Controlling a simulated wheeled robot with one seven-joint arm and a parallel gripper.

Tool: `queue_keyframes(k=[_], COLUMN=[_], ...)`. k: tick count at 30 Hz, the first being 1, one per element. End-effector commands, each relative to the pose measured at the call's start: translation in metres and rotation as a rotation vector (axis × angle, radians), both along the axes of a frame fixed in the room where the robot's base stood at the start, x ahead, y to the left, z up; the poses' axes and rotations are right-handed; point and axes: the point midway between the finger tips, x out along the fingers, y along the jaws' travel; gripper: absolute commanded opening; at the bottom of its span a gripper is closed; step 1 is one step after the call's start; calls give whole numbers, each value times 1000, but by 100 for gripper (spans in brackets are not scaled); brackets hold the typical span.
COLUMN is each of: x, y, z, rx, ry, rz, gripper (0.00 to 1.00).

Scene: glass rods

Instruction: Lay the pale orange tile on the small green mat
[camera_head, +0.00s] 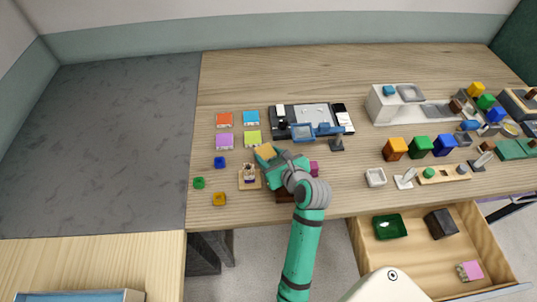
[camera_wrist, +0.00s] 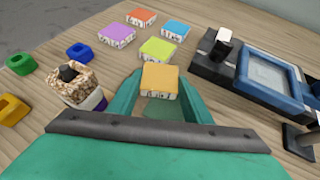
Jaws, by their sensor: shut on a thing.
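The pale orange tile (camera_head: 265,151) is between the fingertips of my gripper (camera_head: 271,158), near the middle left of the table. In the wrist view the tile (camera_wrist: 160,77) has a plain orange top and a patterned white side. The gripper (camera_wrist: 160,88) is shut on it, one teal finger on each side. A dull green patch (camera_wrist: 163,109) shows below the tile between the fingers. I cannot tell whether it is the small green mat or how far the tile is above it. My gripper and arm hide the table there in the head view.
Red-orange (camera_head: 224,120), blue (camera_head: 251,118), purple (camera_head: 224,141) and lime (camera_head: 252,138) tiles lie just beyond. A speckled pot-like object (camera_wrist: 75,83) stands left of my gripper. A dark tray with a blue frame (camera_wrist: 268,75) is at right. An open drawer (camera_head: 440,250) juts out at front right.

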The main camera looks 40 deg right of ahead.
Motion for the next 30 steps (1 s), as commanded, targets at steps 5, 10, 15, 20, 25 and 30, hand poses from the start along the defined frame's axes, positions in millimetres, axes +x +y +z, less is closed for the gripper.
queue_keyframes(k=[5, 10, 15, 20, 25, 30], x=[0, -1, 0, 0, -6, -30], y=[-1, -2, -1, 0, 1, 4], z=[1, -2, -2, -2, 4, 18], rx=[-1, -1, -1, 0, 0, -3], ry=[-2, -1, -1, -1, -2, -2], rz=[-2, -3, -1, 0, 0, -2], gripper=[19, 50, 64, 64, 64, 64])
